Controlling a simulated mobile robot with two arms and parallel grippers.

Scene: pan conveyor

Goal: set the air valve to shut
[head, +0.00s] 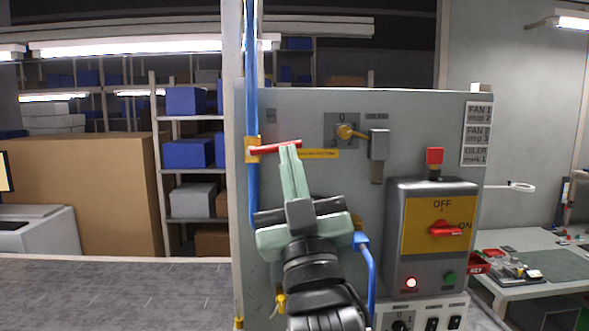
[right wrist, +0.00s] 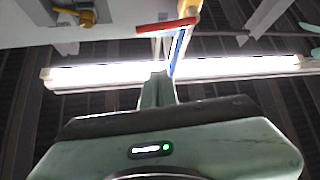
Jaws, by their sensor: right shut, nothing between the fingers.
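The air valve has a red lever (head: 275,147) on a yellow body (head: 252,157), set on the vertical blue pipe (head: 252,80) at the panel's left edge. The lever points right, nearly level with a slight upward tilt, across the pipe. My right gripper (head: 290,152) is shut and empty, its fingertips pointing up just below the lever's free end. I cannot tell whether they touch it. In the right wrist view the lever (right wrist: 166,25) shows beyond the fingertips (right wrist: 159,74). My left gripper is not in view.
The grey panel (head: 300,112) carries a yellow rotary knob (head: 345,131) and a box with a red OFF/ON switch (head: 443,229). A lower blue hose (head: 371,280) runs beside my right arm. A workbench (head: 535,285) stands at right, shelves (head: 190,117) behind left.

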